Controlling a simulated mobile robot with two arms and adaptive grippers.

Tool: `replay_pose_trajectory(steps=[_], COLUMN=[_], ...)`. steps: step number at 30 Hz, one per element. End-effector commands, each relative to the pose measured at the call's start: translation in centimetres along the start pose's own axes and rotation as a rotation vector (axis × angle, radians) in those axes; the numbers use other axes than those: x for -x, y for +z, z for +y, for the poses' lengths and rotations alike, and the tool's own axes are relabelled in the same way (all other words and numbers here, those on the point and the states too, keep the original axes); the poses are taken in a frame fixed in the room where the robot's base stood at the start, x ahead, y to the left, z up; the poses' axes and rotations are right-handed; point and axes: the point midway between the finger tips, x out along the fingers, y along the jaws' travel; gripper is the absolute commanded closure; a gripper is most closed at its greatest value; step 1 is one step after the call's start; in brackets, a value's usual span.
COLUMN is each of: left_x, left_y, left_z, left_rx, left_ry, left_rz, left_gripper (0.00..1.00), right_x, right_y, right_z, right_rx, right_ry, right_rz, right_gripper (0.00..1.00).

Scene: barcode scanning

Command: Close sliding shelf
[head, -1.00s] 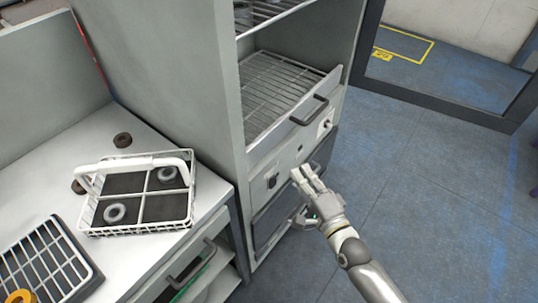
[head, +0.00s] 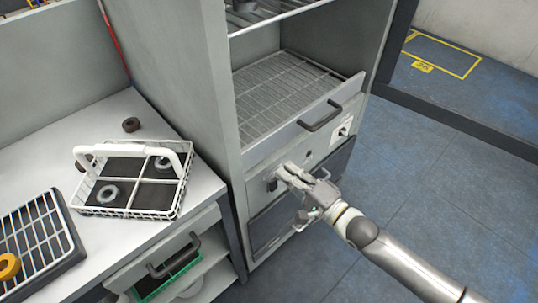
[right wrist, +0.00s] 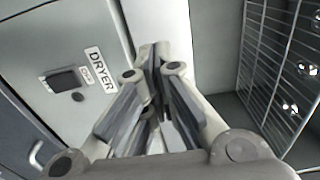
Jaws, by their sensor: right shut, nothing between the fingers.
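The sliding shelf (head: 280,95) is a wire rack with a grey front panel and a dark bar handle (head: 320,116), low in the tall grey cabinet (head: 180,70). Its rack surface looks empty. Its front seems to stand slightly out from the cabinet, but I cannot tell exactly how far. My right gripper (head: 284,176) is shut and empty, below the shelf front, close to the control panel and its dark switch (head: 271,184). In the right wrist view the shut fingers (right wrist: 155,60) point along the panel labelled DRYER (right wrist: 101,70). My left gripper is not seen.
A counter at left holds a white wire basket (head: 181,197) with metal rings and a dark rack (head: 77,243) with a yellow ring. A wire grid with shiny round parts (right wrist: 290,107) shows at right in the right wrist view. Open floor (head: 440,190) lies at right.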

Motion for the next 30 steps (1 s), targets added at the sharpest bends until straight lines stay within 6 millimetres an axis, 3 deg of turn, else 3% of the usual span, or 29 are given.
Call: replay_pose_trajectory(steps=[6, 12, 27, 30], left_x=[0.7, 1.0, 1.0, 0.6], left_y=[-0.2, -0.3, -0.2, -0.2], left_z=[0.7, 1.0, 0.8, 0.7], left_rx=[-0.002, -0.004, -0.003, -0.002], left_ry=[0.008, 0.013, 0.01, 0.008], left_rz=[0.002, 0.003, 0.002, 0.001], left_gripper=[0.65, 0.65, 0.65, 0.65], right_x=[-4.4, -6.8, -7.6, -8.4], right_y=[0.0, 0.0, 0.0, 0.0], right_z=[-0.2, -0.1, 0.0, 0.1], right_rx=[-0.001, 0.0, 0.0, -0.001], right_ry=[-0.002, 0.0, 0.0, -0.002], right_rz=[0.0, 0.0, 0.0, 0.001], right_gripper=[1.0, 1.0, 1.0, 1.0])
